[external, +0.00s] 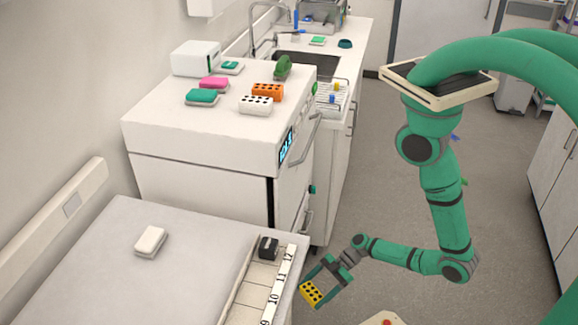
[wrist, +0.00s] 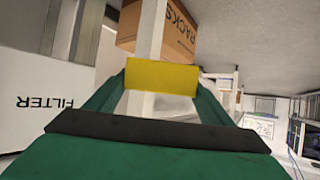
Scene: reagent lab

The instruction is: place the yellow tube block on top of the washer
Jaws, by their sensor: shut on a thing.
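The yellow tube block (external: 311,293) has dark round holes and is held between the fingers of my gripper (external: 325,276), low in the external view and right of the near bench. In the wrist view the yellow block (wrist: 162,77) spans the gap between the green fingers of my gripper (wrist: 160,92). The washer (external: 205,160) is the white machine with a blue display and a handle on its front. It stands further back and left of my gripper, clearly apart from the block.
On the washer top are a white block (external: 256,105), an orange block (external: 267,90), pink and teal items (external: 213,83), and a white box (external: 195,58). Its front part is bare.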

